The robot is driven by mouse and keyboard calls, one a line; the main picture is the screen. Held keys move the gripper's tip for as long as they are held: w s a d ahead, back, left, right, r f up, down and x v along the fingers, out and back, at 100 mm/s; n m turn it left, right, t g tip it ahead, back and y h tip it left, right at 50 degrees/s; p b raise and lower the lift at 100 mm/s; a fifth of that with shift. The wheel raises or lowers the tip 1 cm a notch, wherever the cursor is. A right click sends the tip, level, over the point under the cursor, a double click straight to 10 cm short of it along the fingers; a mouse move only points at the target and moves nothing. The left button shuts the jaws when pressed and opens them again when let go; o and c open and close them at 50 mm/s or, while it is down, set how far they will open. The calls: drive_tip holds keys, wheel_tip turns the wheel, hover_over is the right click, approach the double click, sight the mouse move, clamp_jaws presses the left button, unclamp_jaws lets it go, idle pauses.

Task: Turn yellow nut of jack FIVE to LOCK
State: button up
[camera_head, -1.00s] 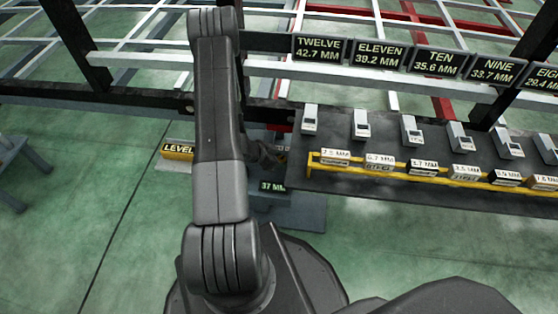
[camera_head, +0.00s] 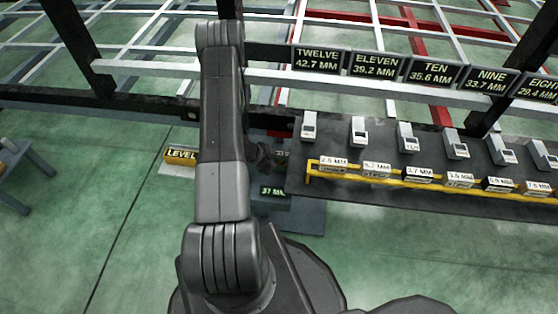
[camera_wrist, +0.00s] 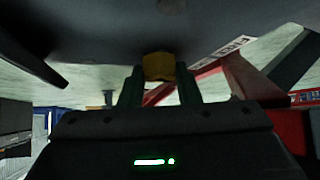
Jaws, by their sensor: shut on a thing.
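In the wrist view, a yellow nut (camera_wrist: 159,66) sits between the two fingertips of my gripper (camera_wrist: 160,82). The fingers are shut on the nut, one on each side. A dark surface lies directly above the nut at the top of the picture. Beside it, on the right, a white label (camera_wrist: 232,48) with dark letters seems to read FIVE, close to a red part (camera_wrist: 245,80). No LOCK marking can be made out. In the head view my arm hides most of the work spot, and the nut does not show.
A dark shelf (camera_head: 400,205) with a yellow rail and several small labelled blocks is on the right. Signs NINE to TWELVE (camera_head: 318,60) stand behind it. A yellow LEVEL block (camera_head: 180,156) is left of my arm. Green floor at left is mostly clear.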

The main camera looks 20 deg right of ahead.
drive_tip(key=shift+m+g, duration=0.6)
drive_tip(key=shift+m, duration=0.2)
drive_tip(key=o, duration=1)
drive_tip(key=p+v, duration=0.4)
drive_tip(key=v, duration=0.9)
drive_tip(key=shift+w+a+r, duration=0.15)
drive_tip(key=shift+w+r, duration=0.05)
drive_tip(key=shift+r, duration=0.1)
